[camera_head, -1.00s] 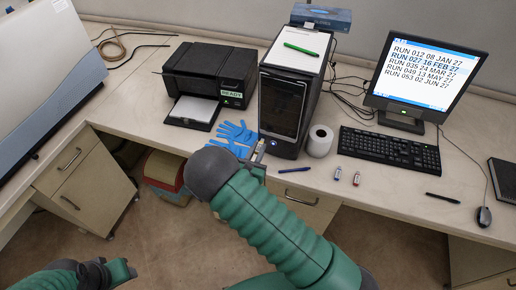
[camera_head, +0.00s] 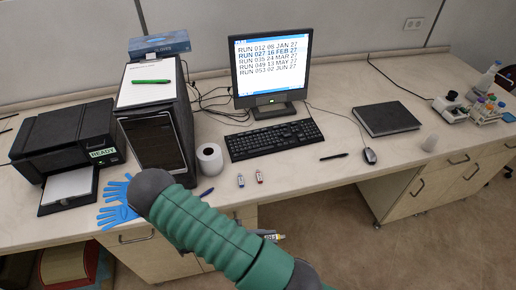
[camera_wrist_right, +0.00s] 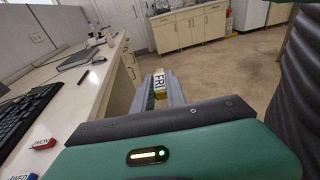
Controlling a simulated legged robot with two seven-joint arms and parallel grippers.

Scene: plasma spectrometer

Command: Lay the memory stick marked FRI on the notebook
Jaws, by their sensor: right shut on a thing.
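The memory stick marked FRI (camera_wrist_right: 160,84) is yellow with a white label and sits between the fingers of my right gripper (camera_wrist_right: 162,92) in the right wrist view. In the head view my right gripper (camera_head: 270,236) is low, in front of the desk's front edge, partly hidden by my green arm. The notebook (camera_head: 386,119) is dark and closed, lying flat on the desk right of the mouse, with its top clear. The gripper is well to the left of it and nearer to me. My left gripper is not in view.
A blue stick (camera_head: 240,181) and a red stick (camera_head: 259,177) lie near the desk's front edge. The keyboard (camera_head: 274,138), pen (camera_head: 334,156) and mouse (camera_head: 369,155) lie left of the notebook.

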